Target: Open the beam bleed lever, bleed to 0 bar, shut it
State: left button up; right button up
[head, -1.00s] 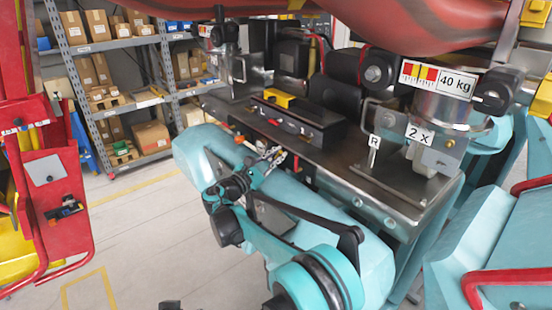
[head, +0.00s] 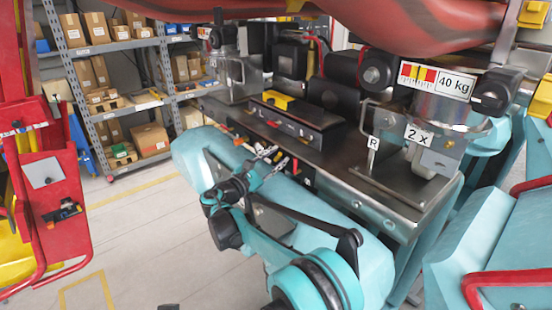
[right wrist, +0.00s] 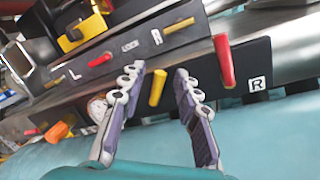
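My right gripper (right wrist: 158,85) is open, its two jointed fingers spread apart. In the right wrist view a yellow lever (right wrist: 157,87) shows between the fingertips, with a gap on each side; I cannot tell how deep it sits. No label naming it is readable. A round gauge (right wrist: 97,108) lies left of the left finger, partly hidden by it. A red lever (right wrist: 222,60) hangs right of the fingers, beside an R plate (right wrist: 258,84). In the head view the right gripper (head: 274,158) is at the front of the bench beam. My left gripper is not in view.
Above are another yellow lever (right wrist: 180,24) and a red lever (right wrist: 100,60) on a black box (head: 295,122). An orange knob (right wrist: 56,131) is further left. A steel pedestal (head: 440,125) stands right, a red cart (head: 50,180) left. Floor between is clear.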

jog(key=v, duration=1.2)
